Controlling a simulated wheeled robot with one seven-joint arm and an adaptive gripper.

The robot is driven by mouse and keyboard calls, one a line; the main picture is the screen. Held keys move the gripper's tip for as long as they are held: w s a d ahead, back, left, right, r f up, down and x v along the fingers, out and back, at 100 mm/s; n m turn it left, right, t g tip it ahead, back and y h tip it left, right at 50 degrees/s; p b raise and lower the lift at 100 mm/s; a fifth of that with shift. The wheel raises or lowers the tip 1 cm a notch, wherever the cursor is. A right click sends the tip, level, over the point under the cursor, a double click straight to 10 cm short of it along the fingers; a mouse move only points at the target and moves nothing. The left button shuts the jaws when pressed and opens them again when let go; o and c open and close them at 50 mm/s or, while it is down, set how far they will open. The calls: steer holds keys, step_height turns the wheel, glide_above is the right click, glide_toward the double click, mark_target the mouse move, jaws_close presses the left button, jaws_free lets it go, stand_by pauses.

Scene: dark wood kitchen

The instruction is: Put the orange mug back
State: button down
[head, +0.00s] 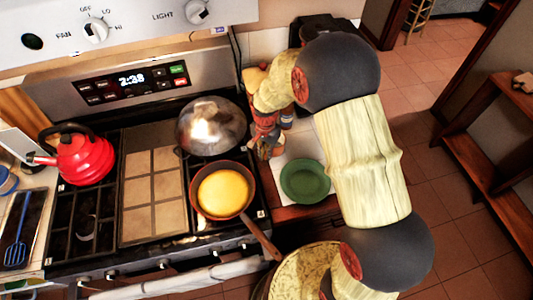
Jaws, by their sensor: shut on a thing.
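My arm reaches over from the right, and my gripper (267,138) points down at the counter strip right of the stove. It is shut on a small orange-brown thing (264,150), which seems to be the orange mug. It is small and partly hidden by the fingers and wrist, so its handle cannot be made out. I cannot tell whether it touches the counter. A green plate (305,181) lies just to the right and nearer.
The stove holds a red kettle (80,157), a metal wok or lid (212,126) and a pan (222,191) with yellow food, its handle sticking out at the front. A dark object (318,27) stands at the back of the counter. Wooden shelves (500,150) stand at right.

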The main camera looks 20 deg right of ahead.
steer(key=shift+f, duration=0.15)
steer(key=c, duration=2)
jaws_free()
steer(key=shift+o, duration=0.2)
steer(key=s+r+n+t+p, duration=0.1)
steer(key=s+r+n+p, duration=0.15)
steer(key=r, duration=1.75)
steer(key=s+d+r+n+t, duration=0.2)
steer(key=s+r, duration=0.5)
steer(key=s, duration=0.4)
steer(key=s+d+r+n+t+b, duration=0.1)
steer(key=s+d+r+n+t, duration=0.1)
steer(key=s+r+n, duration=0.2)
steer(key=s+r, duration=0.3)
steer(key=s, duration=0.4)
steer(key=shift+s+r, duration=0.15)
steer(key=shift+r, duration=0.1)
